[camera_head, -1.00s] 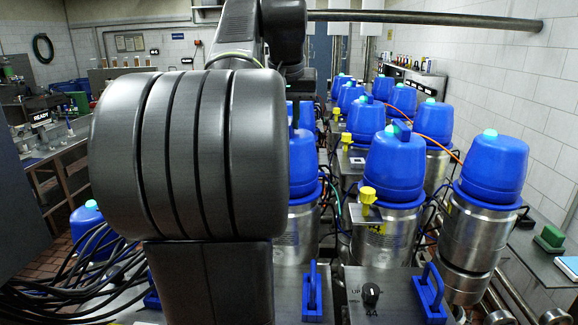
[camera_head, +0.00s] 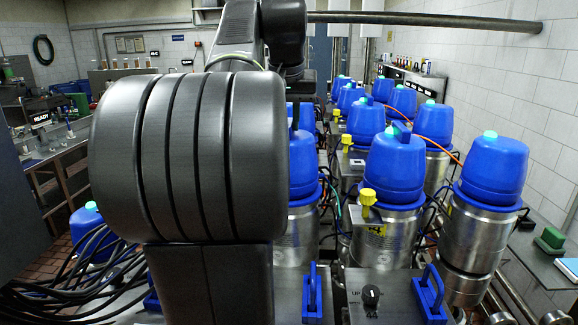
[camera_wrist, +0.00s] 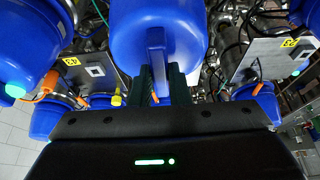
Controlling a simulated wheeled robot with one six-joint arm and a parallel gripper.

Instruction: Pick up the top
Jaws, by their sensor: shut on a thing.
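The top is a blue plastic dome with an upright fin handle (camera_wrist: 156,50), and in the wrist view it fills the upper middle. My gripper (camera_wrist: 160,87) is shut on this handle, with one dark finger on each side of it. In the head view, a blue top (camera_head: 303,170) on a steel canister shows just right of my arm, partly hidden by it. My gripper's fingers are mostly hidden there. I cannot tell whether the held top is apart from its canister.
Several other blue-topped steel canisters stand close by on the right, such as the nearest one (camera_head: 491,170). A yellow knob (camera_head: 368,198), blue handles (camera_head: 429,295) and a dial (camera_head: 371,294) are in front. Black cables (camera_head: 75,280) bunch at lower left.

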